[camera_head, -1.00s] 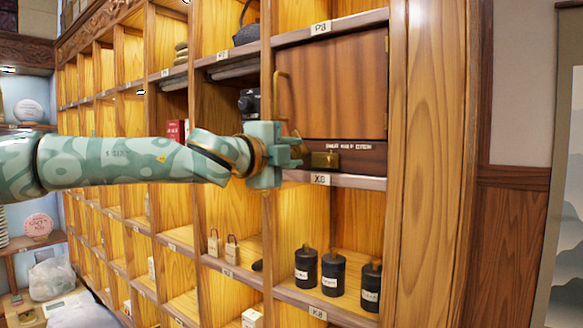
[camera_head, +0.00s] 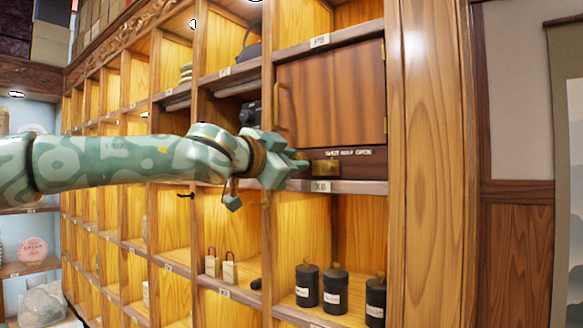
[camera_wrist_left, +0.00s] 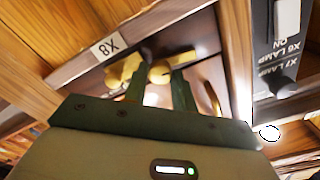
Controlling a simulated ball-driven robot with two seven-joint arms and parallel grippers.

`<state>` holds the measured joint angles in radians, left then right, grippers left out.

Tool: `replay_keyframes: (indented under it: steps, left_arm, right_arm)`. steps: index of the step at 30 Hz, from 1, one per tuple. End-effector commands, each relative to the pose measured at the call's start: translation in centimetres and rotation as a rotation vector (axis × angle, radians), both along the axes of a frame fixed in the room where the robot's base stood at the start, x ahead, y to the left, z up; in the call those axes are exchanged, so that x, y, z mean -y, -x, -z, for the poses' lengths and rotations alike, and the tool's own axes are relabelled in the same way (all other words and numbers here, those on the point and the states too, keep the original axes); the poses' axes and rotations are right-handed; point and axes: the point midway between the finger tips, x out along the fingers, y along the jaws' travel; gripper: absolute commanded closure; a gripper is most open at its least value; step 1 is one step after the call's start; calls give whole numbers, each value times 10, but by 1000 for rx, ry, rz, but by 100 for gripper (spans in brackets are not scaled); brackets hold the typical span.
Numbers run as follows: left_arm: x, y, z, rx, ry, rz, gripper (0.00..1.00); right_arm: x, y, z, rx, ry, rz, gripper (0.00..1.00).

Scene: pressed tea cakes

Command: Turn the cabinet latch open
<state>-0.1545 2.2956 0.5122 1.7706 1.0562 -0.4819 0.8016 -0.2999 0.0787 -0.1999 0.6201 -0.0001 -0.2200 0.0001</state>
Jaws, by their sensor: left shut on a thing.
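The brass latch (camera_head: 325,168) sits below the shut brown wooden cabinet door (camera_head: 330,95), just above the X8 label. Small white lettering ending in "OPEN" runs above it. My left gripper (camera_head: 303,166) reaches in from the left, its fingertips at the latch's left end. In the left wrist view, its two green fingers (camera_wrist_left: 160,86) are shut on the brass latch (camera_wrist_left: 160,72), with brass showing between and beside them. The fingers hide part of the latch. The door's brass handle (camera_head: 281,107) stands above the gripper. My right gripper is not in view.
Wooden shelf compartments surround the cabinet. A dark panel with lamp labels (camera_wrist_left: 285,50) is close by in the left wrist view.

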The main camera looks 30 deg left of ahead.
Motion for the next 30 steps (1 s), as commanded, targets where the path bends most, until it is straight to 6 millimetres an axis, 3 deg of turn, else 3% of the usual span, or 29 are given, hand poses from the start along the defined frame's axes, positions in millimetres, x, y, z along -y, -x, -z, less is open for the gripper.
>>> replay_keyframes:
  steps: [9,24,25,27,30]
  left_arm:
    - [0,0,2,-11,104,0,96]
    - [0,0,1,-13,123,0,96]
    - [0,0,1,-13,123,0,71]
    - [0,0,1,-12,122,0,51]
    - [0,0,1,-11,123,0,51]
  right_arm:
    - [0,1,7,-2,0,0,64]
    - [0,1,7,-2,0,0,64]
    - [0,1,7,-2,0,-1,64]
    - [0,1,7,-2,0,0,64]
    - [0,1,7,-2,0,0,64]
